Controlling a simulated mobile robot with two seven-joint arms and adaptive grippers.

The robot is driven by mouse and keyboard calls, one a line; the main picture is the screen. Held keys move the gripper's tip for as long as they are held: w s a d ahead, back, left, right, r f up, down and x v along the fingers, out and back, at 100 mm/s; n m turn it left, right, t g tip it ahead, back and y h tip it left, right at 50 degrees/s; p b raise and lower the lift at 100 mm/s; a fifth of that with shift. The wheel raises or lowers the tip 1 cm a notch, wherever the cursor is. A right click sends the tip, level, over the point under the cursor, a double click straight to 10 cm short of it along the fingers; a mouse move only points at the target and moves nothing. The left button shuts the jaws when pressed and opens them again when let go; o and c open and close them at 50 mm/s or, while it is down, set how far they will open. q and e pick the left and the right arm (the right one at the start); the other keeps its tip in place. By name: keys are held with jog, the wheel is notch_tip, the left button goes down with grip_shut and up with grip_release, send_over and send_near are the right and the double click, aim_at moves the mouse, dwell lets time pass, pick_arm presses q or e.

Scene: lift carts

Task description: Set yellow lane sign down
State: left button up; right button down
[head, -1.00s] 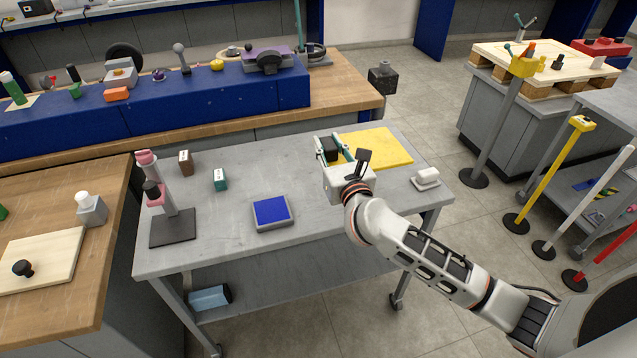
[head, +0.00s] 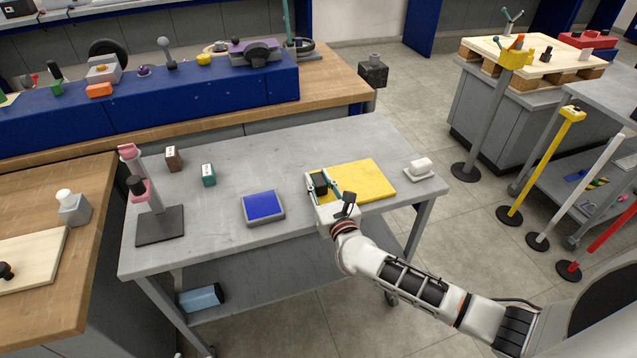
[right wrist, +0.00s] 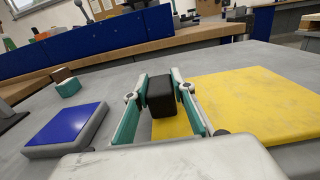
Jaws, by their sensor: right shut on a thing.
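The yellow lane sign (head: 362,182) is a flat yellow panel with a black block (head: 321,184) at its left end. It lies level at the grey cart top (head: 230,160), near the right side; I cannot tell if it fully touches. My right gripper (head: 323,184) is shut on the black block. In the right wrist view the block (right wrist: 161,95) sits between the two green fingers (right wrist: 162,108), with the yellow panel (right wrist: 250,100) below and to the right. My left gripper is out of view.
On the cart stand a blue-topped pad (head: 263,206), a white block (head: 418,168), a teal block (head: 208,174), a brown block (head: 173,158) and a pink-grey stand (head: 155,210). Posts (head: 540,165) stand on the floor at right. The cart's back middle is clear.

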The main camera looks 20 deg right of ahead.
jog(key=shift+r, duration=0.1)
jog(key=c, duration=1.7)
grip_release()
